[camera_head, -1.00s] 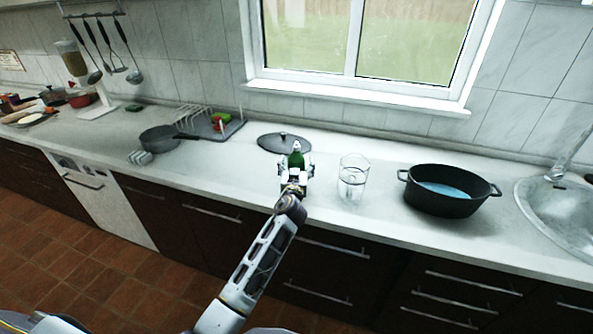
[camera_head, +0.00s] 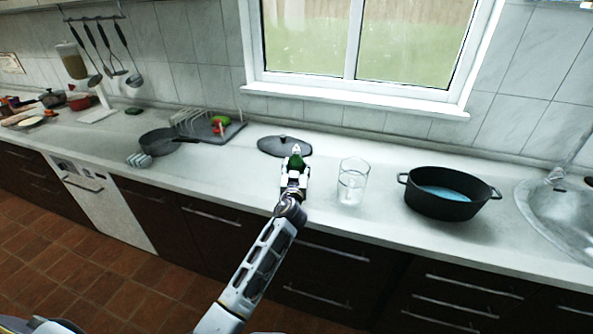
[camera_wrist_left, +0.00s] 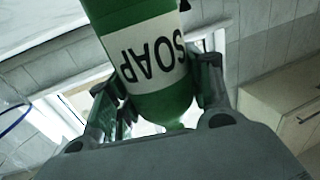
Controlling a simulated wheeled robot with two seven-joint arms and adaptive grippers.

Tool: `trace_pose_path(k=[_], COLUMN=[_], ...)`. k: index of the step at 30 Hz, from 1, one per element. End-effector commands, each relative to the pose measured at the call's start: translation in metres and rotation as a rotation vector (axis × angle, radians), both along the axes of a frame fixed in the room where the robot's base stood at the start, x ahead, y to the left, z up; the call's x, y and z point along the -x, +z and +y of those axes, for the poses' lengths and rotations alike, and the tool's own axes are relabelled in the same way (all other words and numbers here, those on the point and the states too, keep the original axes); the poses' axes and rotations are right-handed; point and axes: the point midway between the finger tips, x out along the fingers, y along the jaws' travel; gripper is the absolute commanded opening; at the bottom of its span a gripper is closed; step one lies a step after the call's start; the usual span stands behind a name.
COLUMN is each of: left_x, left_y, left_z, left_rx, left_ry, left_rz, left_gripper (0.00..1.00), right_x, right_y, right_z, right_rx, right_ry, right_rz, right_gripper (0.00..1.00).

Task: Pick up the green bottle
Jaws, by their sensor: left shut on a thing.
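The green bottle (camera_head: 296,161) is in my left gripper (camera_head: 294,168) above the counter in the head view, mostly hidden by the gripper. In the left wrist view the bottle (camera_wrist_left: 150,62) is green with a white label reading SOAP, and the fingers (camera_wrist_left: 158,95) are shut on it from both sides. Whether its base touches the counter is hidden. My right gripper is not in view.
A dark lid (camera_head: 272,147) lies just behind the bottle. A clear glass (camera_head: 352,182) stands close to the right, then a black pot (camera_head: 450,207) with blue inside and a sink (camera_head: 562,225). A grey pan (camera_head: 158,144) is at left.

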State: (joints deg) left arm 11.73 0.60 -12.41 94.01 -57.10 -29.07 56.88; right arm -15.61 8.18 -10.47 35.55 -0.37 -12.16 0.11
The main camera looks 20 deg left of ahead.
Motion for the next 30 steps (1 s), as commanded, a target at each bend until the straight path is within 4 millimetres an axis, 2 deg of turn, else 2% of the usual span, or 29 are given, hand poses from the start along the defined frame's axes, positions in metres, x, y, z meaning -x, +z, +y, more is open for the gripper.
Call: trace_pose_path(k=[11, 16, 21, 30], left_x=[0.000, 0.000, 0.000, 0.000], left_y=[0.040, 0.066, 0.088, 0.100], left_z=[0.000, 0.000, 0.000, 0.000], left_rx=[0.001, 0.002, 0.001, 0.000], left_ry=[0.000, 0.000, 0.000, -0.001], left_rz=[-0.007, -0.006, -0.006, -0.003], left_gripper=[0.19, 0.19, 0.19, 0.19], right_x=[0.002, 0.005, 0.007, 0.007], right_y=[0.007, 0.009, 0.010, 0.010], right_z=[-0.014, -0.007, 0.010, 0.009], right_rx=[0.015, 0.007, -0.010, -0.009], right_ry=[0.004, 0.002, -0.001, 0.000], right_rz=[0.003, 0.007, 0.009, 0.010], right_gripper=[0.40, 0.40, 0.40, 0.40])
